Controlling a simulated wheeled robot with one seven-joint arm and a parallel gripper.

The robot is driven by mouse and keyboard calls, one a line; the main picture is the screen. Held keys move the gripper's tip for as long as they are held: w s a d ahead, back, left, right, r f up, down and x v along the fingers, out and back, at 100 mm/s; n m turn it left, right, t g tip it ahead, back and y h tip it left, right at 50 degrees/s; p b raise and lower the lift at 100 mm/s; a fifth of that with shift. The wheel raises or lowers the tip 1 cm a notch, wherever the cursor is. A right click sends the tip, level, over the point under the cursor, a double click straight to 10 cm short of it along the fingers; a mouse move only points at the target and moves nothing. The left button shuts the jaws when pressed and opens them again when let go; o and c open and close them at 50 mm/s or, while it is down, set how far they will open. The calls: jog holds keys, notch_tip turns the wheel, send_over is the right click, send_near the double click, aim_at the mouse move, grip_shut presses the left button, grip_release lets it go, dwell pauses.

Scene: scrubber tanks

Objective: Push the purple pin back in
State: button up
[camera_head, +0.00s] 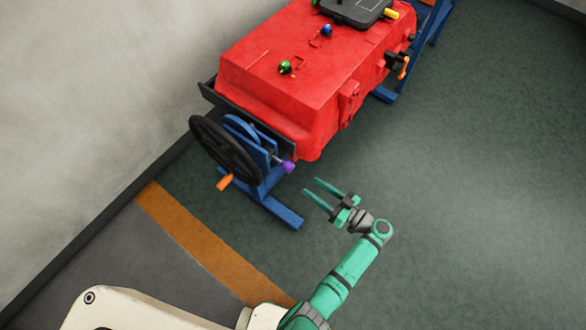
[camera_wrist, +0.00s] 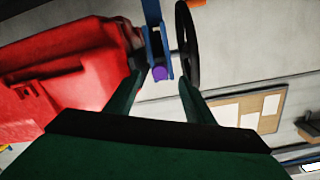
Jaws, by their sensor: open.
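The purple pin (camera_head: 289,167) sticks out of the side of the blue bracket (camera_head: 257,155) beside the black handwheel (camera_head: 222,150). My gripper (camera_head: 315,189) is open and empty, a little to the right of and below the pin, with clear space between them. In the wrist view the purple pin (camera_wrist: 160,73) shows end-on between my open fingers (camera_wrist: 157,82), farther off than the fingertips. The blue bracket (camera_wrist: 157,45) runs up behind it, and the handwheel (camera_wrist: 188,45) stands to its right.
The red tank (camera_head: 300,75) stands behind the bracket, with green and blue knobs on top. An orange handle (camera_head: 225,182) sits on the wheel. A blue foot (camera_head: 283,212) reaches out along the floor. The green floor to the right is clear.

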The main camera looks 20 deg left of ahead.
aim_at(292, 169)
jog(key=shift+n+y, duration=0.4)
jog(key=x, duration=0.3)
jog(key=r+x, duration=0.1)
jog(key=x, duration=0.6)
jog(key=shift+w+a+r, duration=0.2)
jog(key=shift+w, duration=0.3)
